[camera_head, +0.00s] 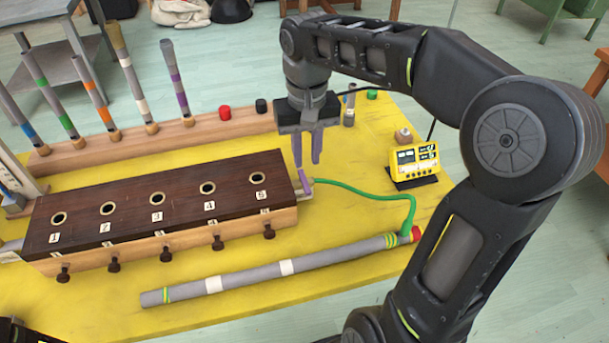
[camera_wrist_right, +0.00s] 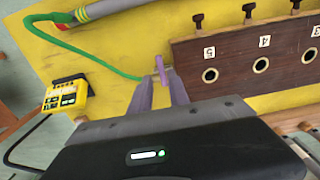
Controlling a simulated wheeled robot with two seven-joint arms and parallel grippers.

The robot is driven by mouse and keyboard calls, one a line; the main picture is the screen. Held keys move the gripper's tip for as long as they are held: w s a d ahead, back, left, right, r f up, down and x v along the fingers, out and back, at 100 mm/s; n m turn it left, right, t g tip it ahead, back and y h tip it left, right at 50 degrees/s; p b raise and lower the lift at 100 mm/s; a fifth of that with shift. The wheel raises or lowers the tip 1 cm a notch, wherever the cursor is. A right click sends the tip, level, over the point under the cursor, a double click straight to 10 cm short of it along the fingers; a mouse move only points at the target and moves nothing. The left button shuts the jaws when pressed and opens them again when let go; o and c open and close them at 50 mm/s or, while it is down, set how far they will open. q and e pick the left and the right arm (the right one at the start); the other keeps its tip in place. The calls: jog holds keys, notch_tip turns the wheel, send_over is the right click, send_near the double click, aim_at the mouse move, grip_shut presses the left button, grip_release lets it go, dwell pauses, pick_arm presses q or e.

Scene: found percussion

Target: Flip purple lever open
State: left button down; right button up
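The purple lever (camera_head: 305,181) is at the right end of the dark wooden box (camera_head: 133,205), where the green hose (camera_head: 365,193) joins it. The lever (camera_wrist_right: 161,68) also shows in the right wrist view, just at the fingertips. In the right wrist view the gripper (camera_wrist_right: 163,84) is open, with the lever appearing between or just beyond the tips. Contact cannot be told. My left gripper does not show.
A yellow and black device (camera_head: 414,164) stands right of the lever on the yellow table top (camera_head: 330,300). A long grey tube (camera_head: 270,270) lies in front of the box. A wooden rail (camera_head: 180,132) with several upright striped tubes stands behind it.

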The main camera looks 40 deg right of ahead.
aim_at(307, 186)
notch_tip(307, 186, down, 8)
jog(key=shift+r, duration=0.1)
dwell(0.4)
jog(key=shift+c, duration=0.5)
grip_shut()
